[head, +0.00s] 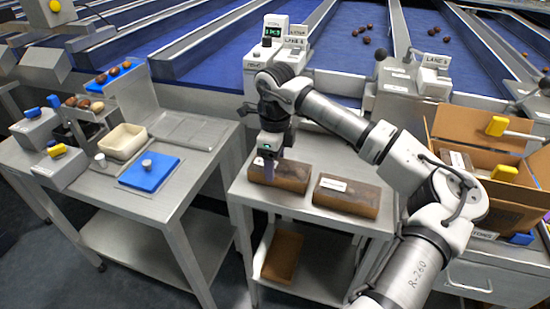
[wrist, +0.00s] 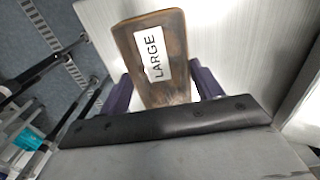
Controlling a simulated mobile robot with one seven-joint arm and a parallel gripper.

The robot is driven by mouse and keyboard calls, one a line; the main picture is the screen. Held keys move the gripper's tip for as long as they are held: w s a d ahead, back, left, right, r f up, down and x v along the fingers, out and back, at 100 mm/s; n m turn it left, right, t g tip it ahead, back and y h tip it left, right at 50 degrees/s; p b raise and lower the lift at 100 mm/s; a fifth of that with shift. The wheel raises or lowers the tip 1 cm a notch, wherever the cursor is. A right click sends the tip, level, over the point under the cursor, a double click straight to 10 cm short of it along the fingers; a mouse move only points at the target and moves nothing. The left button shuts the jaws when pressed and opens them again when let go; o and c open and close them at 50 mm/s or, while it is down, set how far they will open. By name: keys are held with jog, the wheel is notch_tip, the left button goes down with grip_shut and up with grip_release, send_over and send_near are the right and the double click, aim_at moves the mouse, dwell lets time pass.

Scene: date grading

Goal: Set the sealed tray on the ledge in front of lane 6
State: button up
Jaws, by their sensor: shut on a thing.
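A brown sealed tray (head: 292,178) with a white label is between the fingers of my gripper (head: 269,168), at the left of the steel ledge table (head: 345,158). In the wrist view its label reads LARGE (wrist: 165,62), and purple fingers stand on both sides of it. My gripper is shut on this tray. I cannot tell whether it rests on the steel or hangs just above it. A second brown tray (head: 347,196), also labelled, lies to its right. Lane signs stand behind; the right one (head: 435,62) seems to read LANE 6, the left (head: 297,36) is harder to read.
A left steel table (head: 190,190) holds a cream bin (head: 123,141), a blue mat (head: 150,173) and sample holders. An open cardboard carton (head: 480,135) stands at right. A brown tray (head: 283,255) lies on the lower shelf. Blue lanes with several dates run behind.

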jog(key=shift+f, duration=0.1)
jog(key=o, duration=1.1)
jog(key=shift+c, duration=0.2)
notch_tip(320, 180, up, 12)
jog(key=b, duration=0.1)
jog(key=shift+r, duration=0.2)
jog(key=shift+a, duration=0.1)
